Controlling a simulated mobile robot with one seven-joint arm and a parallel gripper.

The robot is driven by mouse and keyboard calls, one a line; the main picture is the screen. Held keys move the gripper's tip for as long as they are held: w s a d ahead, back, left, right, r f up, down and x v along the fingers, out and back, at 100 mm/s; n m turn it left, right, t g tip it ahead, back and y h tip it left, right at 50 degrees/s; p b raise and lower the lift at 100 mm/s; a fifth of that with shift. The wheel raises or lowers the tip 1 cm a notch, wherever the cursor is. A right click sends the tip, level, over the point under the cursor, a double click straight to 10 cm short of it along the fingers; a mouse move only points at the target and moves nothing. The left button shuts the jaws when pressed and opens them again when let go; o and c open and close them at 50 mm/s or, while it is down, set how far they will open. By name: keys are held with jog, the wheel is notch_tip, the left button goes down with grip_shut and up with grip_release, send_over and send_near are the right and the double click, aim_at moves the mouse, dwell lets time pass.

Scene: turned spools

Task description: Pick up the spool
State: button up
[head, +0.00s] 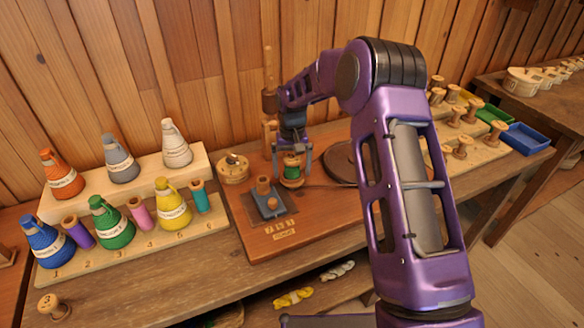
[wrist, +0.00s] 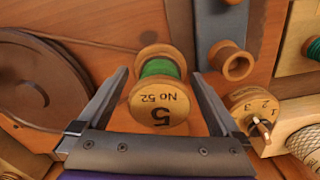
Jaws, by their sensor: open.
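A wooden spool (head: 291,173) wound with green thread stands on the reddish wooden board near the back of the table. In the wrist view the spool (wrist: 158,85) shows "5" and "No 52" on its end face. My gripper (head: 293,160) is above and around it in the head view. In the wrist view my gripper (wrist: 160,80) is open, with one finger on each side of the spool. Gaps show between both fingers and the spool.
A blue-grey block with a wooden cup (head: 264,185) stands just left of the spool. A round wooden dial box (head: 233,168) is behind it. A dark disc (head: 342,162) lies to the right. Coloured thread cones fill a stepped rack (head: 150,245) at left.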

jog(key=c, duration=1.4)
